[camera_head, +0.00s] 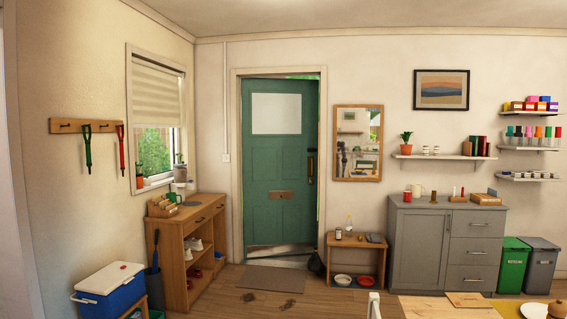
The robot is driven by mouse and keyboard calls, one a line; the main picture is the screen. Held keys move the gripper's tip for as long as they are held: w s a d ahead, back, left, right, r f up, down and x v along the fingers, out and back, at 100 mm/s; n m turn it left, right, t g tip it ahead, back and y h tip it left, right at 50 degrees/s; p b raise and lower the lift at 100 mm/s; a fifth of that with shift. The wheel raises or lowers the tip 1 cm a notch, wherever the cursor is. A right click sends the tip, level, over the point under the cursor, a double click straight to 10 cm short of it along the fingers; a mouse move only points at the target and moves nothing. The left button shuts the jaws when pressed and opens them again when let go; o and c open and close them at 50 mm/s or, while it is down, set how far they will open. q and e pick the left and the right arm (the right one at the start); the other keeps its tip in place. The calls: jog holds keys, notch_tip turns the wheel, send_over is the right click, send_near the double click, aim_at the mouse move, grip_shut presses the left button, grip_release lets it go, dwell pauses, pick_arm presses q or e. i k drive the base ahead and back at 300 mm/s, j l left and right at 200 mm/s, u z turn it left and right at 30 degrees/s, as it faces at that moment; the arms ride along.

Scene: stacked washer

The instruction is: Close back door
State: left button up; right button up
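The back door (268,165) is green with a pale upper pane and stands in a cream frame in the far wall. It is ajar: a narrow strip of outdoor light and greenery shows along its top right and right edge. A dark handle (311,166) is on its right side, and a brass letter plate (281,195) is at its middle. Neither of my grippers is in view.
A doormat (271,279) lies before the door, with dark marks on the floor nearby. A wooden shelf unit (176,262) stands left, a small bench (341,242) and grey cabinet (418,247) right. A blue cooler (109,291) and table (426,307) are nearer.

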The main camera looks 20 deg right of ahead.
aim_at(280, 116)
jog(key=i+j, duration=0.2)
jog(key=i, duration=0.3)
jog(key=i+j+u, duration=0.1)
jog(key=i, duration=0.35)
jog(key=i+l+z, duration=0.1)
jog(key=i+z, duration=0.15)
jog(key=i, duration=0.25)
jog(key=i+z, duration=0.25)
jog(key=i, duration=0.25)
jog(key=i+j+z, duration=0.2)
jog(key=i, duration=0.25)
jog(key=i+j+z, duration=0.25)
jog(key=i, duration=0.25)
jog(key=i+l, duration=0.1)
jog(key=i, duration=3.25)
jog(key=i+l+u, duration=0.15)
jog(key=i, duration=0.75)
